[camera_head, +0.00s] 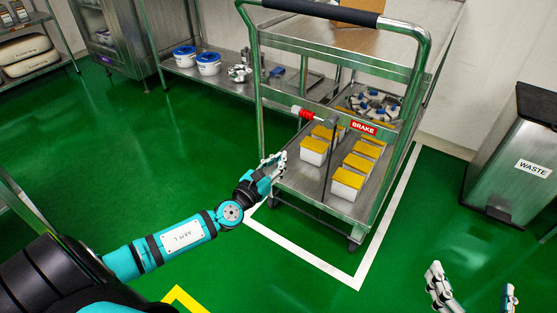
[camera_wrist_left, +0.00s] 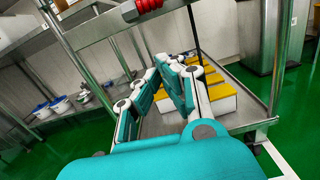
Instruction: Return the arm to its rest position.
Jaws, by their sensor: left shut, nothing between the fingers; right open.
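My left arm reaches in from the left in the head view. Its teal and grey gripper (camera_head: 275,164) is beside the left edge of the cart's lower shelf. In the left wrist view the fingers of this gripper (camera_wrist_left: 168,78) are shut with nothing held between them, in front of the shelf. My right gripper (camera_head: 473,292) is open and empty at the bottom right of the head view, its two fingers far apart.
A steel cart (camera_head: 416,75) carries white boxes with yellow lids (camera_head: 348,180), a red-tipped brake lever (camera_head: 302,113) and a BRAKE sign (camera_head: 363,127). A waste bin (camera_head: 515,160) stands right. White tubs (camera_head: 208,64) sit on a rear shelf. Green floor is open at left.

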